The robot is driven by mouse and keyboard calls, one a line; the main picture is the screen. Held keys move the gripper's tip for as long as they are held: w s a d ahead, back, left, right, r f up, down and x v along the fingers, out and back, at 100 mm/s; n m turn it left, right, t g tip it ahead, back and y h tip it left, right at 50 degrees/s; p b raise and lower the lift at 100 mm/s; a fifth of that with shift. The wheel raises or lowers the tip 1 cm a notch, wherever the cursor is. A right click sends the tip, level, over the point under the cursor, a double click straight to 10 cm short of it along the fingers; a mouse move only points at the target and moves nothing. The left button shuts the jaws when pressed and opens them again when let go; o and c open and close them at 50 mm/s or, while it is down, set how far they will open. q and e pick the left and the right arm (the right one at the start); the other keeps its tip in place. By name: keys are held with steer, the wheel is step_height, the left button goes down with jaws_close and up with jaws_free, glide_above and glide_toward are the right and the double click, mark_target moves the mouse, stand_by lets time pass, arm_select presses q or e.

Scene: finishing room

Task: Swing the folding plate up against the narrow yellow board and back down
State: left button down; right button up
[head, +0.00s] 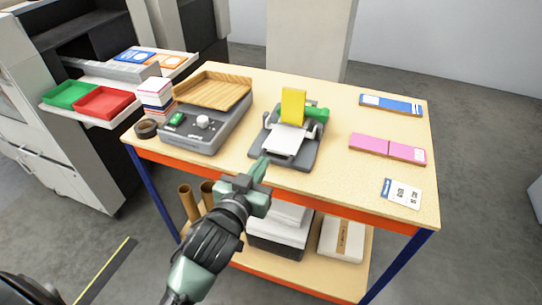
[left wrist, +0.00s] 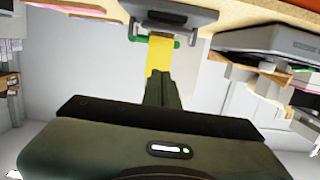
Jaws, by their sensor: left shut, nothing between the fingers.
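The narrow yellow board (head: 293,106) stands upright on a grey device (head: 257,152) in the middle of the table. The pale folding plate (head: 284,139) lies lowered in front of the board, toward the near edge. My left gripper (head: 263,166) is shut and empty, just in front of the device's near left side; I cannot tell whether it touches. In the left wrist view the picture is upside down; the shut fingers (left wrist: 159,86) point toward the yellow board (left wrist: 160,54), with a green part (left wrist: 138,33) beside it. My right gripper is not in view.
A grey machine (head: 206,135) with a wooden tray (head: 214,88) stands left of the device. A paper stack (head: 155,97) and a dark roll (head: 146,129) are at the table's left. Pink pads (head: 388,149), a blue strip (head: 391,105) and a card (head: 401,193) lie right.

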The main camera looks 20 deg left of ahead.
arm_select(q)
steer(key=w+f, duration=0.1)
steer(key=w, duration=0.1)
steer(key=w+f+p, duration=0.1)
steer(key=w, duration=0.1)
steer(key=w+f, duration=0.2)
steer(key=w, duration=0.1)
steer(key=shift+d, duration=0.1)
steer(key=shift+f+p, duration=0.3)
steer(key=shift+f, duration=0.2)
step_height(320, 180, down, 3)
steer(key=shift+s+r+b, duration=0.1)
steer(key=shift+r+b, duration=0.05)
steer(key=shift+b, duration=0.7)
steer(key=shift+s+r, duration=0.1)
